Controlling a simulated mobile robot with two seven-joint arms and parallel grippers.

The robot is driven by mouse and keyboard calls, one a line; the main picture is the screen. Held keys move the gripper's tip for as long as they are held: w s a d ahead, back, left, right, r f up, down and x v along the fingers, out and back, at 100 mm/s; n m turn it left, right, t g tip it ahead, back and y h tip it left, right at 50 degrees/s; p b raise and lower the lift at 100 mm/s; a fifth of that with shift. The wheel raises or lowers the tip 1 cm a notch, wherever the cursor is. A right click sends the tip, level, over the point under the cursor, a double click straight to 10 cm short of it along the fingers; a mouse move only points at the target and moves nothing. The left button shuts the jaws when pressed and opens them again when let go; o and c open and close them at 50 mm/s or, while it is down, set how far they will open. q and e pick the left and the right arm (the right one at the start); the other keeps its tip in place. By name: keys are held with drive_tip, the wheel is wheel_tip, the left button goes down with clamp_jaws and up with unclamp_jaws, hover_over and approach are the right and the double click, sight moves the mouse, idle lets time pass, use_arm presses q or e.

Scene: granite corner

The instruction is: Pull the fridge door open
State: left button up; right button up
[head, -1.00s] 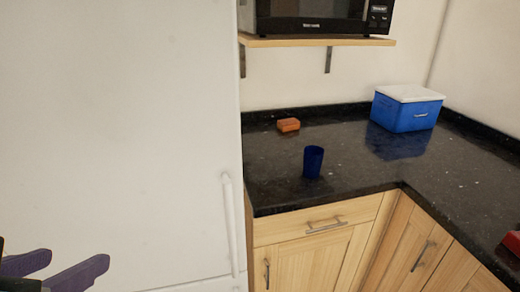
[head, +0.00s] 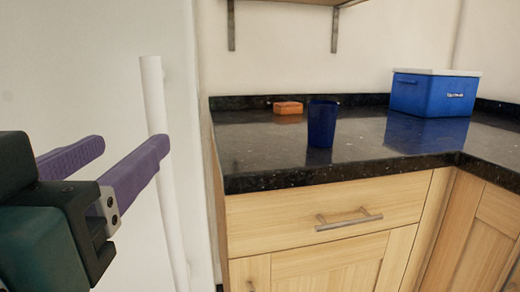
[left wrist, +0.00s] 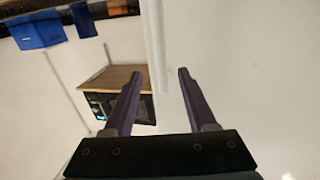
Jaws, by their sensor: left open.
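The white fridge door (head: 85,65) fills the left of the head view and looks shut. Its long upright white handle (head: 154,95) runs near the door's right edge. My left gripper (head: 133,143), with purple fingers, is open and empty at the handle. In the head view its nearer finger crosses in front of the handle and hides a short piece of it. In the left wrist view the handle (left wrist: 155,45) lines up between the open fingertips (left wrist: 159,74). I cannot tell whether it is between them in depth. My right gripper is in neither view.
Right of the fridge is a black granite counter (head: 255,160) over wooden cabinets (head: 310,215). It holds a blue cup (head: 322,125), an orange block (head: 288,108) and a blue box with a white lid (head: 435,95). A microwave (left wrist: 105,103) shows in the left wrist view.

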sight(154, 126)
use_arm(q)
drive_tip(key=w, duration=0.3)
drive_tip(key=w+p, duration=0.1)
drive_tip(key=w, duration=0.2)
drive_tip(key=w+a, duration=0.1)
drive_tip(key=w, duration=0.2)
drive_tip(key=shift+w, duration=0.3)
clamp_jaws()
idle(1.1)
